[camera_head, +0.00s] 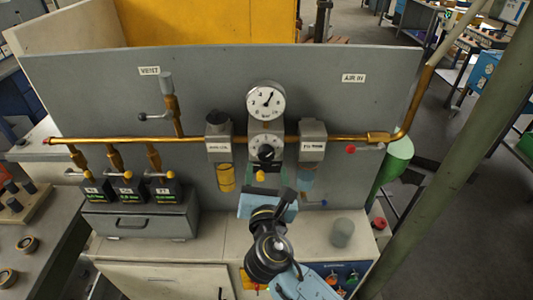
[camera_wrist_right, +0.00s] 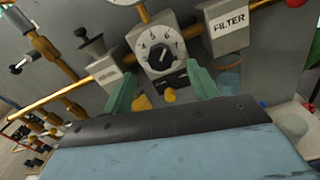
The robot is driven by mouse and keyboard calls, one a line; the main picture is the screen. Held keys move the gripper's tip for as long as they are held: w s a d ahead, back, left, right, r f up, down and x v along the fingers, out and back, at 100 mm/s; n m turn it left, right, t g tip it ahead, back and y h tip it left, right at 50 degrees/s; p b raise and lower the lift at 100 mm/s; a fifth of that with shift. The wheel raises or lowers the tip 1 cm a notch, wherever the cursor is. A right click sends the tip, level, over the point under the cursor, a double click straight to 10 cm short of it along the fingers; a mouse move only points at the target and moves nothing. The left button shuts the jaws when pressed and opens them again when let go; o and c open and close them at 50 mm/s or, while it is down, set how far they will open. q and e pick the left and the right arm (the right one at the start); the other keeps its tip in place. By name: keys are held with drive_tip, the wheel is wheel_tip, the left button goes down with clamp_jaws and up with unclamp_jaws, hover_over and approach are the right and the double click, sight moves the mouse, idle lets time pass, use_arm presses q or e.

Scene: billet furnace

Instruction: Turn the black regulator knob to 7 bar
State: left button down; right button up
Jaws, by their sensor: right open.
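The black regulator knob (camera_head: 266,153) sits on the front of a grey regulator block with a white numbered dial around it. In the right wrist view the knob (camera_wrist_right: 160,57) has a white pointer mark; the number it points to is too small to read surely. A round white pressure gauge (camera_head: 266,101) with a dark needle is above the block. My right gripper (camera_wrist_right: 162,90) is open and empty, its two green fingers below and either side of the knob, apart from it. In the head view it (camera_head: 268,178) is just under the knob. My left gripper is not in view.
A brass pipe (camera_head: 350,139) runs across the grey panel. A filter block (camera_head: 312,143) stands right of the regulator and another grey unit (camera_head: 219,145) left. A yellow knob (camera_wrist_right: 170,95) is below the regulator. A clear cup (camera_head: 341,232) stands on the bench.

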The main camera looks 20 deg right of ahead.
sight(267, 156)
drive_tip(key=x, duration=0.6)
drive_tip(key=shift+w+f, duration=0.1)
drive_tip(key=shift+w, duration=0.05)
drive_tip(key=c, duration=1)
